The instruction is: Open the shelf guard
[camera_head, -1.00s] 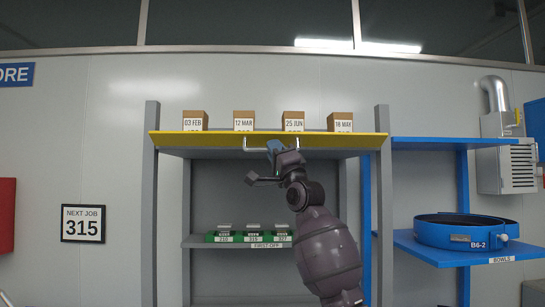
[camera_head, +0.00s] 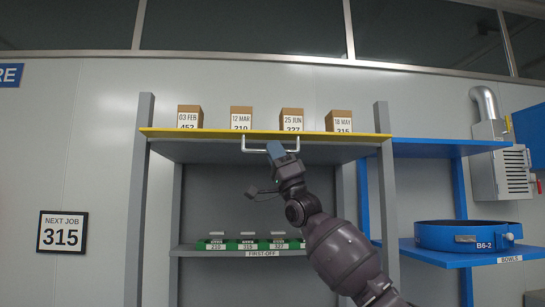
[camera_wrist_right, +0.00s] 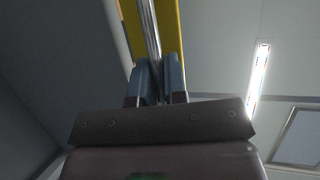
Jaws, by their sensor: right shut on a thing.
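The shelf guard (camera_head: 350,135) is a yellow panel along the front edge of the top shelf. It now shows as a thin strip, nearly flat, with a pale U-shaped handle (camera_head: 245,144) below its edge. My right gripper (camera_head: 277,149) has blue fingertips at the handle's bar. In the right wrist view the blue fingers (camera_wrist_right: 159,82) are shut on the metal bar of the handle (camera_wrist_right: 150,30), with the yellow guard (camera_wrist_right: 168,30) behind it. My left gripper is not in view.
Several dated boxes (camera_head: 241,118) stand on the top shelf behind the guard. A lower shelf (camera_head: 205,253) carries green trays marked FIRST-OFF. A blue rack (camera_head: 425,150) with a blue bowl (camera_head: 440,235) stands at the right. A NEXT JOB 315 sign (camera_head: 62,232) hangs at the left.

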